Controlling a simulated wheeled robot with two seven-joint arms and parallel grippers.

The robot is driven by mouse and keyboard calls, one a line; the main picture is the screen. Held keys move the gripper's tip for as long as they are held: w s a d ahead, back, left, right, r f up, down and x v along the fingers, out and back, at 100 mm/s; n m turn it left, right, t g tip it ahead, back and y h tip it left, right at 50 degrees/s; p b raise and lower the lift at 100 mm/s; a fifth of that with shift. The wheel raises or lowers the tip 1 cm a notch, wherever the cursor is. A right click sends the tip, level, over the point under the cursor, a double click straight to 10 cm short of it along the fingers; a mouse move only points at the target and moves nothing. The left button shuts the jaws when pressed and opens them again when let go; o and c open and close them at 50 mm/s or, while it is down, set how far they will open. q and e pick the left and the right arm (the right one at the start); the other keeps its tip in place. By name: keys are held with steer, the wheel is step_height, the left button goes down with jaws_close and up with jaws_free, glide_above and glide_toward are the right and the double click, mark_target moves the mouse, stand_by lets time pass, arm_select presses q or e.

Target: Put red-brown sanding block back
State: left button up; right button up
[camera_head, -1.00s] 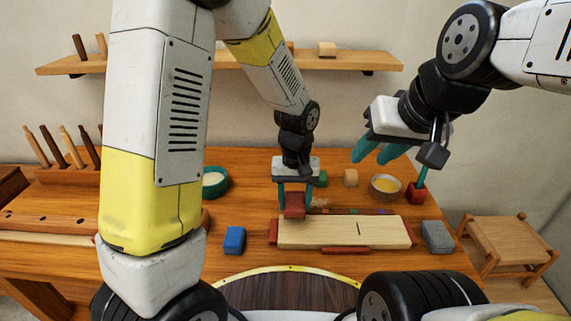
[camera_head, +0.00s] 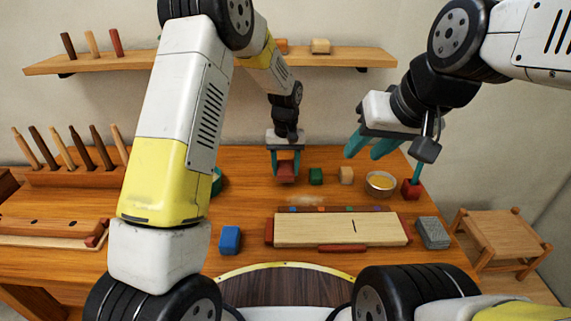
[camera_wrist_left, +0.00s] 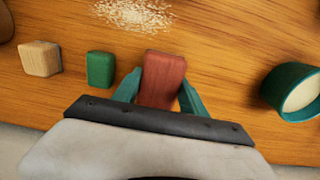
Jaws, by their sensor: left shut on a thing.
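My left gripper (camera_head: 286,168) is shut on the red-brown sanding block (camera_head: 287,171), at the back of the bench left of the green block. The block also shows between the teal fingers in the left wrist view (camera_wrist_left: 163,78). I cannot tell whether its underside touches the bench. My right gripper (camera_head: 366,147) hangs over the right back of the bench, its teal fingers apart, with no thing seen between them.
A green block (camera_head: 316,176) and a tan block (camera_head: 346,175) stand right of the held block. A bowl (camera_head: 380,184), a red block (camera_head: 411,189), a pale board (camera_head: 320,230), a blue block (camera_head: 230,240) and a grey block (camera_head: 433,233) lie around. Pale dust (camera_wrist_left: 135,13) lies on the bench.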

arm_select(q)
steer(key=shift+s+f, duration=0.15)
steer(key=shift+f, duration=1.45)
steer(key=shift+f, duration=0.1)
steer(key=o, duration=1.4)
